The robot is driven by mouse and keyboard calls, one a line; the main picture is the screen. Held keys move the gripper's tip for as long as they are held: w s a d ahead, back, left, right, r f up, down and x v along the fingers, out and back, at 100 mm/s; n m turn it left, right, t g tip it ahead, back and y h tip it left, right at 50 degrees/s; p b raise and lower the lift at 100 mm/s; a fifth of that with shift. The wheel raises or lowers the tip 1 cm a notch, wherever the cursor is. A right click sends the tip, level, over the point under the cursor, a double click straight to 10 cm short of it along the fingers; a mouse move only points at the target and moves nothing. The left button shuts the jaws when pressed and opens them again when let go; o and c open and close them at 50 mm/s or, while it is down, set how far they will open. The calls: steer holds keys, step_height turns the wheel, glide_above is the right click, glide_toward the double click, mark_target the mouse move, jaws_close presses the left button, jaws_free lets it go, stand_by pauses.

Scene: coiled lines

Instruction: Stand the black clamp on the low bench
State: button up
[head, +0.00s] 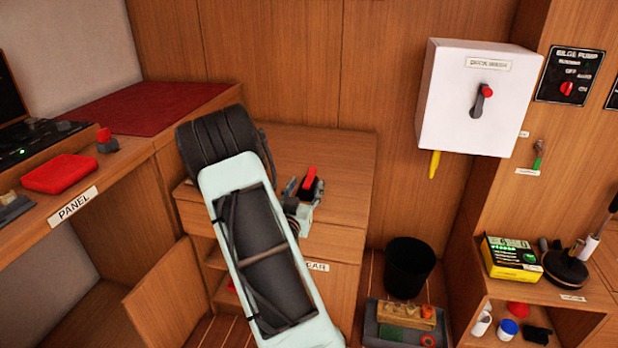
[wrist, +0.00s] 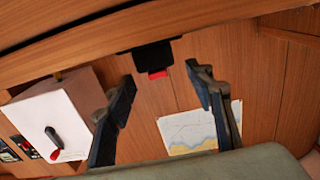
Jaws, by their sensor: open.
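A black piece with a red top, which looks like the black clamp (head: 309,184), shows beside my gripper (head: 300,205) over a low wooden bench (head: 345,185). In the wrist view, which is upside down, the black clamp (wrist: 152,57) appears upright on a wooden surface, red end away from it. My gripper's two dark fingers (wrist: 160,82) are apart, with the clamp seen between and beyond their tips. I see no finger touching it. My forearm hides the bench's left part, and the fingers partly hide the clamp's foot in the head view.
A white switch box (head: 475,95) hangs on the wall to the right. A black bin (head: 408,268) and a grey tray (head: 372,325) are on the floor. A panel desk (head: 140,150) with a red case (head: 60,174) stands left. The bench's right part is clear.

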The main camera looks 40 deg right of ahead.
steer(key=v, duration=0.6)
stand_by(0.3)
